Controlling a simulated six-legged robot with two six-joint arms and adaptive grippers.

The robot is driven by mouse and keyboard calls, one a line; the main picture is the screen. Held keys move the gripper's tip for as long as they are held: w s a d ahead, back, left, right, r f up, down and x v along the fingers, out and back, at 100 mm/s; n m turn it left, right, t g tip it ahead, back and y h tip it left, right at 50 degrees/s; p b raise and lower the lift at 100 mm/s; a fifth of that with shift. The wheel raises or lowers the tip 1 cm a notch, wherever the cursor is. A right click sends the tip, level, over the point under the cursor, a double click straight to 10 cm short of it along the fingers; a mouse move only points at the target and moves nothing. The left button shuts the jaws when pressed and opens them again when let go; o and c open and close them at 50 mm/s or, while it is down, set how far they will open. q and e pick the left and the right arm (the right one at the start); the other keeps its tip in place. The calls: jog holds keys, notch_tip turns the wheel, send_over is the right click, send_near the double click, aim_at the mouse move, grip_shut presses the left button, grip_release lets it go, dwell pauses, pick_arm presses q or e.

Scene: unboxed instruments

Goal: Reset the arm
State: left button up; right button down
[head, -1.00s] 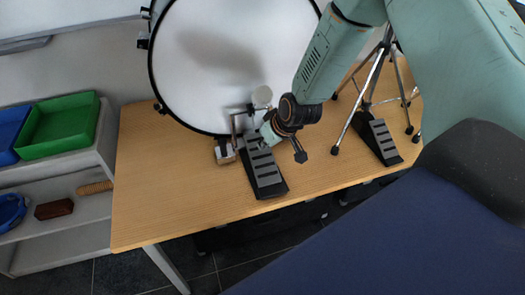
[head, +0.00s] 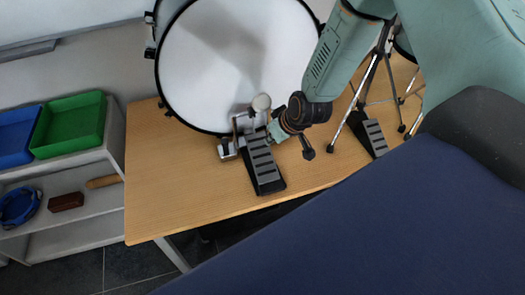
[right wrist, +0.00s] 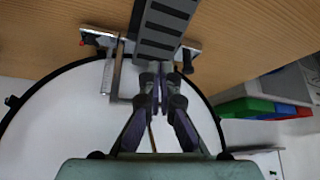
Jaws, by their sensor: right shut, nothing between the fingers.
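My right arm comes in from the upper right in the head view. Its gripper (head: 274,131) is shut and empty, just right of the upper end of the bass drum pedal (head: 264,168). In the right wrist view the closed fingertips (right wrist: 161,72) lie close to the end of the ribbed black footboard (right wrist: 162,28); I cannot tell whether they touch it. The white bass drum (head: 225,60) stands behind the pedal with its round beater (head: 261,102) in front of the drumhead. My left gripper is not in view.
A wooden table (head: 165,200) carries the drum. A second pedal (head: 374,135) and metal stand legs (head: 361,92) are at the right. A shelf at the left holds green (head: 70,125) and blue (head: 17,135) trays. The table's left part is clear.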

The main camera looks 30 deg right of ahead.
dwell(0.3)
pick_arm(q)
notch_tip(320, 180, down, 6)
jog(key=b, duration=0.6)
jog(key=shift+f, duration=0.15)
pick_arm(e)
jog(key=s+a+f+g, duration=0.2)
jog(key=s+a+f, duration=0.1)
jog(key=s, duration=0.7)
jog(key=s+a+f+m+g, duration=0.1)
jog(key=s+a+f+g, duration=0.1)
jog(key=s+f, duration=0.4)
jog(key=s+a+f+g, duration=0.2)
jog(key=s+a+f, duration=0.2)
jog(key=s, duration=1.1)
jog(key=shift+s+a+f+m+h, duration=0.3)
jog(key=shift+a+f+m+h, duration=0.05)
jog(key=shift+a+m+h, duration=0.1)
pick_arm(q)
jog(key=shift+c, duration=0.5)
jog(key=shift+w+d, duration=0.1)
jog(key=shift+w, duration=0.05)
pick_arm(e)
jog(key=shift+s+d, duration=0.1)
